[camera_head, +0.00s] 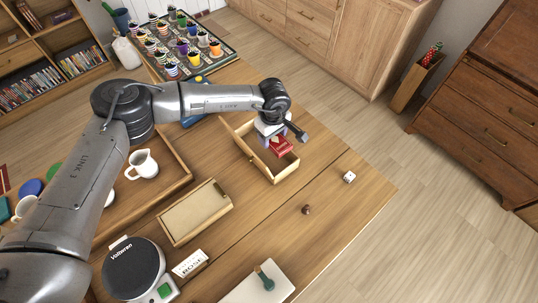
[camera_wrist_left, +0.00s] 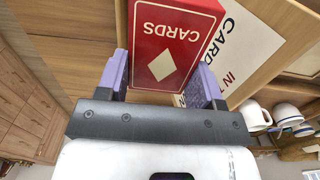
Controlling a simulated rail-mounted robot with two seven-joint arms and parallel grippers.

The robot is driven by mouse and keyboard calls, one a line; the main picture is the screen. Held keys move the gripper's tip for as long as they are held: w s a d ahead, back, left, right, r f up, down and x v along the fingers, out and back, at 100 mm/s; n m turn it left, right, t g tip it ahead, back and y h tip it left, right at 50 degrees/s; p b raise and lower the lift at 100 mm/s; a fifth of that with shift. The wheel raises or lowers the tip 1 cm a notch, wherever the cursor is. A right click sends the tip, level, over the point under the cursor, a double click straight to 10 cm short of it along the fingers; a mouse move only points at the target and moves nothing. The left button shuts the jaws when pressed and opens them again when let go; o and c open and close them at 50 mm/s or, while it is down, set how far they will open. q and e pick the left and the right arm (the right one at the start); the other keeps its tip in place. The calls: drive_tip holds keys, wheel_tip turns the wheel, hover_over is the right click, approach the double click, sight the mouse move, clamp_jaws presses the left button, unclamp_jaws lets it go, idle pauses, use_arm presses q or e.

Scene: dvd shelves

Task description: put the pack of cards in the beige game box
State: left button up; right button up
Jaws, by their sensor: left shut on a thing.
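The red pack of cards (camera_head: 283,148) is between the fingers of my left gripper (camera_head: 273,132). In the left wrist view the pack (camera_wrist_left: 172,45) shows its white lettering and a diamond, with the purple fingers (camera_wrist_left: 162,82) on either side of it. The beige game box (camera_head: 279,177) stands open on the table. The pack shows over the far right part of the box opening; I cannot tell whether it touches the floor of the box. A pale panel with lettering (camera_wrist_left: 256,45) lies beyond the pack in the left wrist view. My right gripper is not in view.
A shallow beige tray or lid (camera_head: 195,211) lies left of the box. A white die (camera_head: 349,177) and a small brown piece (camera_head: 307,209) lie to its right. The table's right end is mostly clear.

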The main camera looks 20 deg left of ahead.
use_arm(q)
wheel_tip(320, 180, down, 3)
drive_tip(key=shift+d+f+b, duration=0.1)
drive_tip(key=shift+b, duration=0.85)
hover_over(273, 160)
wheel_tip(273, 160, down, 7)
drive_tip(key=shift+s+r, duration=0.1)
drive_tip(key=shift+r, duration=0.05)
drive_tip(key=shift+f, duration=1.55)
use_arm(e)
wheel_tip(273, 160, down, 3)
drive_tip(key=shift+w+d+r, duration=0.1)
use_arm(q)
drive_tip(key=shift+f, duration=0.2)
drive_tip(key=o, duration=0.7)
drive_tip(key=shift+r, duration=0.1)
